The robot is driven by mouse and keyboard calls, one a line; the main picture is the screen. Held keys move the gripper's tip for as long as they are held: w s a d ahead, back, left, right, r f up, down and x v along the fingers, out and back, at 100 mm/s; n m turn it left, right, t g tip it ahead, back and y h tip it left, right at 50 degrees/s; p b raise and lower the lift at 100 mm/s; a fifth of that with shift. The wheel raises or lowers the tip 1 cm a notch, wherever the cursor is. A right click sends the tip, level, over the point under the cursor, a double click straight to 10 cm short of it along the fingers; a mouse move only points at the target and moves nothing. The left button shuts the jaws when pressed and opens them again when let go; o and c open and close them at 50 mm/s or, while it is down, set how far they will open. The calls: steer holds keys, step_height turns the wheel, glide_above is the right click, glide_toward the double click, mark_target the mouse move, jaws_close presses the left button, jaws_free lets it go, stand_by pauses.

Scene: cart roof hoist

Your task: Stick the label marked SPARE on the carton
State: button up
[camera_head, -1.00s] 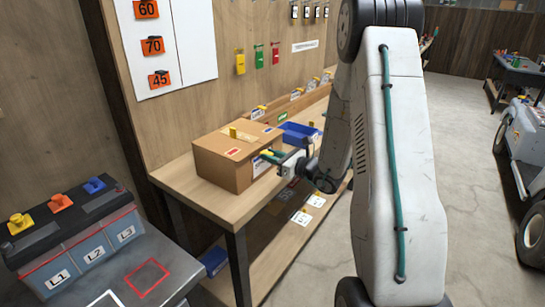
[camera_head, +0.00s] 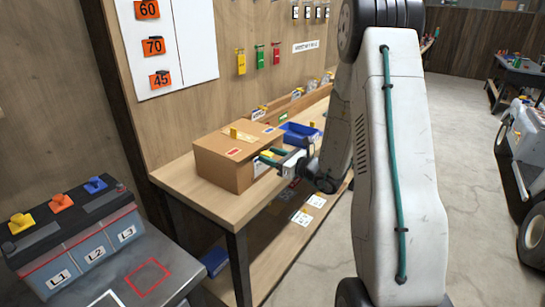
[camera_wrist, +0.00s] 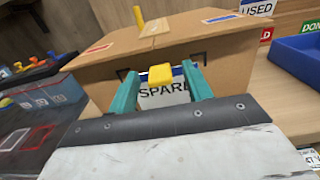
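The brown carton (camera_head: 225,172) stands on the wooden bench, with tape on its top. In the wrist view its front face (camera_wrist: 228,65) has black corner marks. The white label marked SPARE (camera_wrist: 164,95), with a blue top edge and a yellow tab (camera_wrist: 160,75), is at this face between the marks. It looks flat against the carton, though its lower part is hidden. In the head view my gripper (camera_head: 268,157) is close to the carton's front.
A blue bin (camera_head: 300,133) stands beside the carton on the bench (camera_head: 225,208). Small labelled holders line the back. A battery-like block (camera_head: 75,240) with coloured caps stands on a grey table at left. White cards lie on the lower shelf (camera_head: 290,245).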

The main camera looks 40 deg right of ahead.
steer(key=o, duration=0.5)
steer(key=shift+s+d, duration=0.1)
steer(key=shift+s, duration=0.05)
steer(key=shift+v, duration=3.35)
steer(key=v, duration=0.7)
steer(key=shift+s+d, duration=0.1)
steer(key=shift+s, duration=0.3)
